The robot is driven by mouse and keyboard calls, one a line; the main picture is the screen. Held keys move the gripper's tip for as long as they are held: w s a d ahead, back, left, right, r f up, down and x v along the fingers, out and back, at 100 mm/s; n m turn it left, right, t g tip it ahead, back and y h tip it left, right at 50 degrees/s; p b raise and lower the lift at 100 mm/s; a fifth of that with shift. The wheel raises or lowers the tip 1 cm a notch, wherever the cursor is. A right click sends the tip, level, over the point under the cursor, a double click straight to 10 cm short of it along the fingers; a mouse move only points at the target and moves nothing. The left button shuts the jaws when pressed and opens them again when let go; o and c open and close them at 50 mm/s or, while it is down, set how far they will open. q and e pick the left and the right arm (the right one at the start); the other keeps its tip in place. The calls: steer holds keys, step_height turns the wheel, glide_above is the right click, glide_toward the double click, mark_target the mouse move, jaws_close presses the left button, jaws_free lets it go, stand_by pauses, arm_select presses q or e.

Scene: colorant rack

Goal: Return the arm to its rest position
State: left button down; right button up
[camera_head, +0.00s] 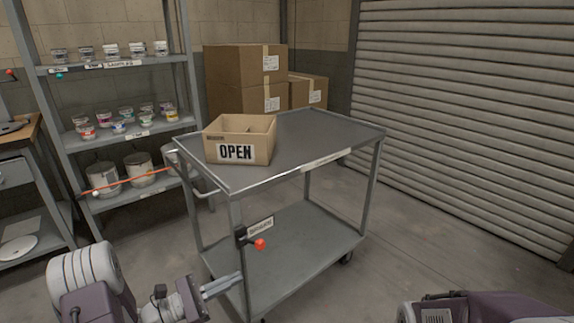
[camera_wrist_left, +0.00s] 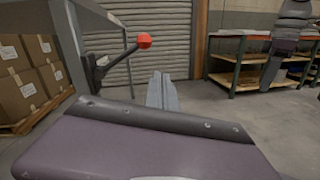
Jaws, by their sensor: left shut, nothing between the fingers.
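My left gripper (camera_head: 236,278) is low in the head view, in front of the cart's lower left side. Its grey fingers are together and hold nothing. In the left wrist view the shut fingers (camera_wrist_left: 163,92) point ahead over the floor, beyond my purple wrist housing. My right arm (camera_head: 480,308) shows only as purple links at the bottom right of the head view; its gripper is out of the picture.
A grey cart (camera_head: 325,137) holds an open cardboard box (camera_head: 210,147) marked OPEN. A red knob (camera_head: 260,244) juts from the cart, close to my left gripper. Shelves with several tubs (camera_head: 110,142) stand left. The floor at right is clear.

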arm_select(q)
steer(key=s+d+r+m+g+h, duration=0.2)
steer(key=d+r+m+g, duration=0.2)
steer(key=d, duration=0.3)
steer(key=s+d+m+g+y, duration=0.3)
steer(key=s+d+m+g, duration=0.55)
steer(key=s, duration=0.35)
steer(key=s+a+f+m+g+y, duration=0.2)
steer(key=s+a+f+m+y, duration=0.4)
steer(key=s+f+y, duration=0.3)
steer(key=w+a+f+m+t+y, duration=0.25)
steer(key=w+a+t+y, duration=0.25)
steer(key=w+a, duration=0.35)
step_height(320, 180, up, 30)
steer(key=s+p, duration=0.1)
steer(key=p, duration=2.9)
steer(key=shift+s+r+m, duration=0.15)
steer(key=shift+r+m, duration=0.05)
steer(key=shift+m, duration=0.2)
